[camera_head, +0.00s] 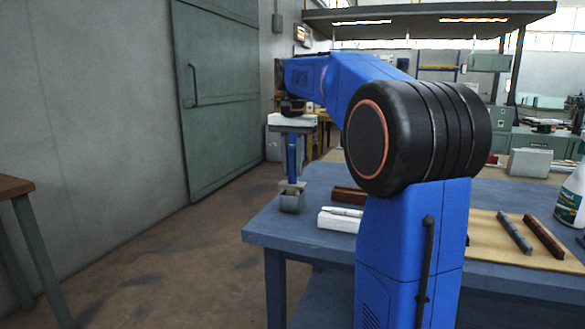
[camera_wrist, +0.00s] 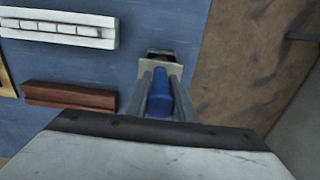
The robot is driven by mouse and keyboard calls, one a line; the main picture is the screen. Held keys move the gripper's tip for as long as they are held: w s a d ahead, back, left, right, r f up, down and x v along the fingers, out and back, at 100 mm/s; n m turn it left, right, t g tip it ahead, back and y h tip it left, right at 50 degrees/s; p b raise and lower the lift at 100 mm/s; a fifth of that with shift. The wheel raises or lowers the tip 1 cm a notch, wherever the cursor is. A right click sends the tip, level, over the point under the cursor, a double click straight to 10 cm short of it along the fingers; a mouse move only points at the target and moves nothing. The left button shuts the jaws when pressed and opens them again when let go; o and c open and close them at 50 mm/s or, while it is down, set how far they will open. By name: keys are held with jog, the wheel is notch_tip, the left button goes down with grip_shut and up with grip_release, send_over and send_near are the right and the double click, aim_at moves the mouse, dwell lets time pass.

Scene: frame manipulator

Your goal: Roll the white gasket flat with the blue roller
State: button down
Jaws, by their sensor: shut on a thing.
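My gripper (camera_head: 292,150) is shut on the blue handle of the roller (camera_head: 291,203), which hangs upright with its grey cylinder down, near the table's left edge. The wrist view also shows my gripper (camera_wrist: 160,92) with the blue handle between its grey fingers. The white gasket (camera_head: 346,211) appears as a pale strip along a white block (camera_head: 338,222) on the table, right of the roller. In the wrist view the gasket (camera_wrist: 62,28) looks segmented on the white block, at upper left, apart from the roller. Whether the cylinder touches the table is unclear.
A red-brown block (camera_wrist: 70,96) lies on the blue table (camera_head: 300,236) near the white block. A tan board (camera_head: 510,240) with a grey bar (camera_head: 514,233) and a dark brown bar (camera_head: 544,236) lies at right. A white bottle (camera_head: 571,200) stands at far right.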

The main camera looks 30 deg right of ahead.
aim_at(293, 147)
jog(key=shift+r, duration=2.7)
